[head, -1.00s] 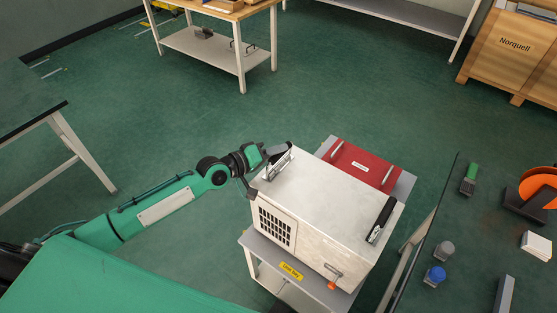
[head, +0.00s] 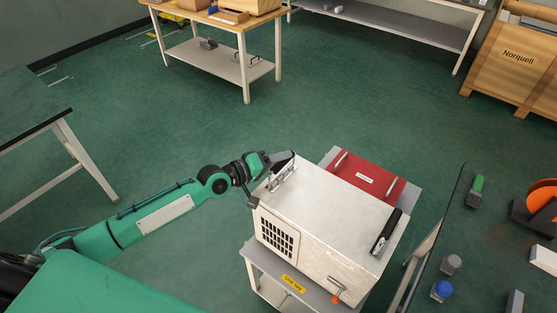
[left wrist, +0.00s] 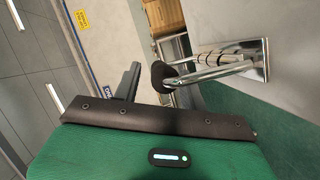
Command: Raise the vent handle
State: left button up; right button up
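The chrome handle (head: 284,176) at the left end of the pale box's (head: 335,203) top, above the vent grille (head: 276,233), appears to be the vent handle. In the left wrist view the handle (left wrist: 225,66) shows chrome bars, a mounting plate and a round black end. My left gripper (head: 270,180) is open at the box's left corner, beside the handle. One dark finger (left wrist: 128,80) stands left of the handle's black end; the other is hard to make out there. I cannot tell whether they touch. My right gripper is out of view.
The box stands on a grey cart (head: 262,262). A black-gripped handle (head: 386,232) is at its right end and an orange-tipped lever (head: 337,298) low in front. A red panel (head: 365,178) lies behind. A dark table (head: 470,240) stands close right. Floor is free behind.

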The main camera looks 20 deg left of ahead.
pick_arm(q)
jog(key=shift+s+a, duration=0.15)
jog(key=b+v, duration=0.3)
jog(key=v, duration=1)
jog(key=shift+s+b, duration=0.2)
jog(key=shift+b, duration=0.15)
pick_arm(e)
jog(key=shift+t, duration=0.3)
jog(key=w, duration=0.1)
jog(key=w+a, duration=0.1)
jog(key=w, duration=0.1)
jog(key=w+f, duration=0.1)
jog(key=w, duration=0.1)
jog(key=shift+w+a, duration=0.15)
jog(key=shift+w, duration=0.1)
pick_arm(q)
jog(key=shift+a, duration=0.1)
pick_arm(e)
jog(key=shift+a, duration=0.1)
